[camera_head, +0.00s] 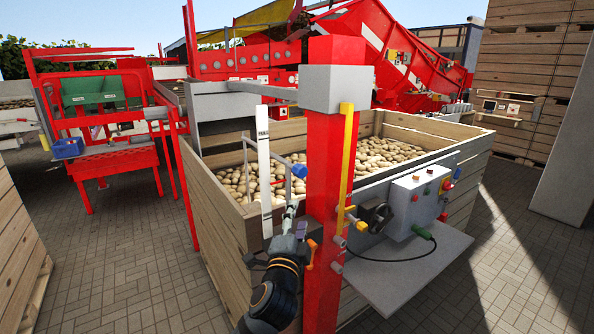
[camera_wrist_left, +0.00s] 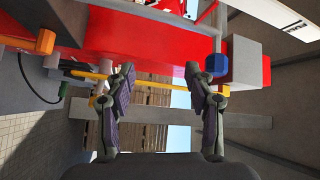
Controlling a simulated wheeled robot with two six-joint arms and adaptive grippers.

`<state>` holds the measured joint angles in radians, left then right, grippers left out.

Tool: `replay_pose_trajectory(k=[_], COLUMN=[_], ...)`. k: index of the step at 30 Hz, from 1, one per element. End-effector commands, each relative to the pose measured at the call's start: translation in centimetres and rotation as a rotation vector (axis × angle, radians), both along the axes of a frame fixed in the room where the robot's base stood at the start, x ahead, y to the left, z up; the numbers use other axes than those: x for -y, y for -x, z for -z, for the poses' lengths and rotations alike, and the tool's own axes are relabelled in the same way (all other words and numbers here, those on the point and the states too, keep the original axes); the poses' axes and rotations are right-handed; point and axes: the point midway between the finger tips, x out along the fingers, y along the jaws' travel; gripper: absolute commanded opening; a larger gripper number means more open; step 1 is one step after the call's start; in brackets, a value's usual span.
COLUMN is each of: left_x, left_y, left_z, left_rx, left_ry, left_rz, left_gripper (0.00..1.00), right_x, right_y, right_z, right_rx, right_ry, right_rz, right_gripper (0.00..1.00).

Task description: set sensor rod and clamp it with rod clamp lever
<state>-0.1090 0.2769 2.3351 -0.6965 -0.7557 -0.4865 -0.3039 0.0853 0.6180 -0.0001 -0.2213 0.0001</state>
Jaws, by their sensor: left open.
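A white upright strip (camera_head: 263,165) stands at the left of the red post (camera_head: 330,190), over the crate. Its end with the word FULL shows in the left wrist view (camera_wrist_left: 288,18). Thin grey rods and a blue knob (camera_head: 299,170) sit beside the post; I cannot tell which part is the sensor rod or the clamp lever. The blue knob also shows in the left wrist view (camera_wrist_left: 215,65), against a grey block. My left gripper (camera_head: 291,218) is below the blue knob, open and empty, its fingers (camera_wrist_left: 162,82) spread apart. My right gripper is not in view.
A wooden crate (camera_head: 220,220) of potatoes stands behind the post. A yellow bar (camera_head: 346,150) runs along the post. A control box (camera_head: 414,204) with a black handwheel and green cable is at the right, above a grey shelf (camera_head: 410,270). Paved floor is clear at left.

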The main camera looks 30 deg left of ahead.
Motion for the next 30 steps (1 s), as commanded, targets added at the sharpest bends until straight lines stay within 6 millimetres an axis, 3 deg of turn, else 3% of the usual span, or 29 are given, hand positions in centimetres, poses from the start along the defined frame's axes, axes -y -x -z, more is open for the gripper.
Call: replay_pose_trajectory(k=[1, 4, 6, 11, 24, 30], left_x=[0.2, 0.4, 0.4, 0.3, -3.0, -3.7], left_y=[1.0, 2.6, 3.2, 3.0, -4.2, -5.8], left_z=[-2.7, -6.0, -7.0, -7.3, -9.7, -10.0], left_rx=[0.042, 0.096, 0.114, 0.117, 0.116, 0.115], left_ry=[-0.022, -0.056, -0.067, -0.070, -0.067, -0.068], left_rz=[-0.007, -0.025, -0.031, -0.033, -0.034, -0.032], left_gripper=[0.54, 0.54, 0.54, 0.54, 0.54, 0.54], right_x=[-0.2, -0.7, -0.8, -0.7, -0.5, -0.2], right_y=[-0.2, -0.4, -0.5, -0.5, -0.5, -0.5], right_z=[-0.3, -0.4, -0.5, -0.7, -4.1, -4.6], right_rx=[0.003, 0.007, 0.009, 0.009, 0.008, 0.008], right_ry=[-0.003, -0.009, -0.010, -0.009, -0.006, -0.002], right_rz=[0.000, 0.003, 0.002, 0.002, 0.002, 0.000], right_gripper=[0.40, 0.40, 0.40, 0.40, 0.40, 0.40])
